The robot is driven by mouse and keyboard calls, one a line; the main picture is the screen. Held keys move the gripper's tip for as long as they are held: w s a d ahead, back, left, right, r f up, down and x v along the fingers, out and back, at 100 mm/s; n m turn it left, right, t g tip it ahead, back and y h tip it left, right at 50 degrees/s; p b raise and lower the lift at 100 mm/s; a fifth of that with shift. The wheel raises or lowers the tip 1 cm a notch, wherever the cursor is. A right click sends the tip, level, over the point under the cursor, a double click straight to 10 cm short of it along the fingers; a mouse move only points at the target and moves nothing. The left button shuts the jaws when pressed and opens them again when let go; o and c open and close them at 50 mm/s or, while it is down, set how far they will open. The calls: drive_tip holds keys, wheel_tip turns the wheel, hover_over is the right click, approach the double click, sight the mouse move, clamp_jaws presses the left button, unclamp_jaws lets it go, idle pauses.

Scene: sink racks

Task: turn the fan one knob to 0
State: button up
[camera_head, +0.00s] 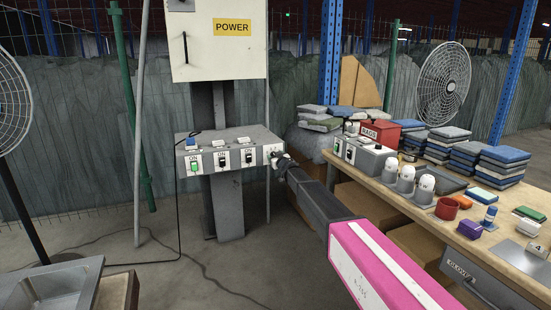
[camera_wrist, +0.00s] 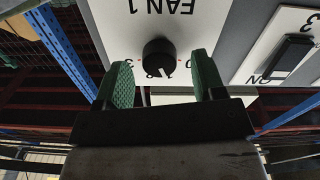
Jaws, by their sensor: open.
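The fan one knob (camera_wrist: 159,57) is a small round black knob on a white plate marked FAN 1 (camera_wrist: 150,12), upside down in the wrist view. Digits stand around its near side, with 0 at the right; some are partly covered, and I cannot tell the exact setting. My gripper (camera_wrist: 162,62) is open, its two green fingers on either side of the knob, with gaps visible. In the head view my gripper (camera_head: 279,160) is at the right end of the grey control box (camera_head: 229,137), where my arm hides most of the knob.
Several ON switches sit left of the knob on the box, one lit green (camera_head: 194,165). A POWER cabinet (camera_head: 217,45) stands above. Fans stand at left (camera_head: 12,105) and right (camera_head: 443,84).

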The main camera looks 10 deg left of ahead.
drive_tip(key=shift+w, duration=0.1)
drive_tip(key=c, duration=0.9)
drive_tip(key=shift+n, duration=0.3)
drive_tip(key=shift+a+n, duration=0.1)
drive_tip(key=shift+n, duration=4)
drive_tip(key=o, duration=0.9)
